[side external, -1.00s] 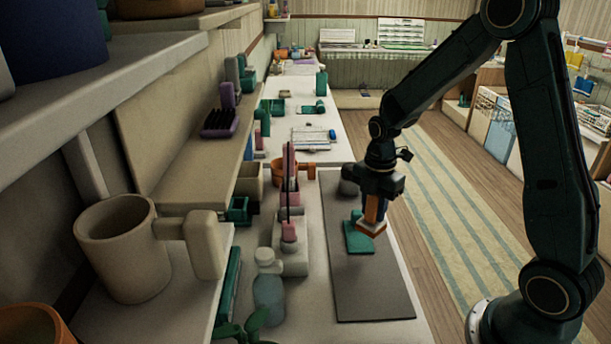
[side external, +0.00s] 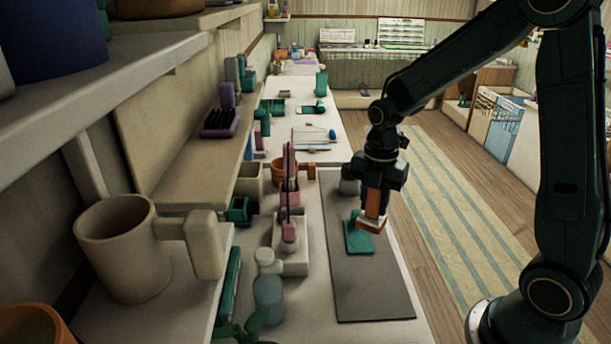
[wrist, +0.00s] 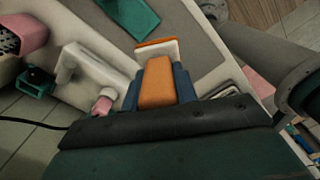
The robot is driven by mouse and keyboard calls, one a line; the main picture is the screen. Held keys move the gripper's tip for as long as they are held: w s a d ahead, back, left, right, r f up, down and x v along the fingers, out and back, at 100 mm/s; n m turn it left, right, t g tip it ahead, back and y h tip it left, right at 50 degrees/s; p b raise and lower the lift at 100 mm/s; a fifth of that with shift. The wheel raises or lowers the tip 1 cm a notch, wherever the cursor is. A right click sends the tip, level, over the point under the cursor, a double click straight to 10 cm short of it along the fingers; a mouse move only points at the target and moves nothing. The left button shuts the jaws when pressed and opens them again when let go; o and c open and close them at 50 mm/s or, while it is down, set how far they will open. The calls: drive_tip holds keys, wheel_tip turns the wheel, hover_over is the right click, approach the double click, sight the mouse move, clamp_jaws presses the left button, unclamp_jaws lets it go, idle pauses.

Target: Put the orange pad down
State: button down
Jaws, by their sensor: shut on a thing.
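The orange pad (side external: 373,222) has an orange upright block, a white band and an orange lower edge. My gripper (side external: 371,207) is shut on its block and points down. In the wrist view, the dark blue fingers (wrist: 158,88) flank the orange block, and the pad's white and orange wide end (wrist: 157,46) shows beyond them. In the side view the pad overlaps the right edge of a flat green piece (side external: 355,240) on the grey mat (side external: 370,290). The pad appears to be above the mat; the gap is hard to judge.
Left of the mat stand a pale holder with a pink-based upright (side external: 289,232), a bottle (side external: 268,292) and an orange pot (side external: 287,171). A grey round item (side external: 349,184) is behind my gripper. The mat's front half is clear.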

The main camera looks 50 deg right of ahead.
drive_tip(key=s+a+r+n, duration=0.6)
drive_tip(key=s+r, duration=0.1)
drive_tip(key=r, duration=0.1)
drive_tip(key=shift+a+r+n, duration=0.2)
drive_tip(key=shift+a+n, duration=0.1)
drive_tip(key=shift+f, duration=0.1)
wheel_tip(320, 180, down, 16)
idle(0.5)
drive_tip(key=shift+f, duration=1.9)
drive_tip(key=shift+f, duration=0.15)
drive_tip(key=c, duration=1.1)
unclamp_jaws()
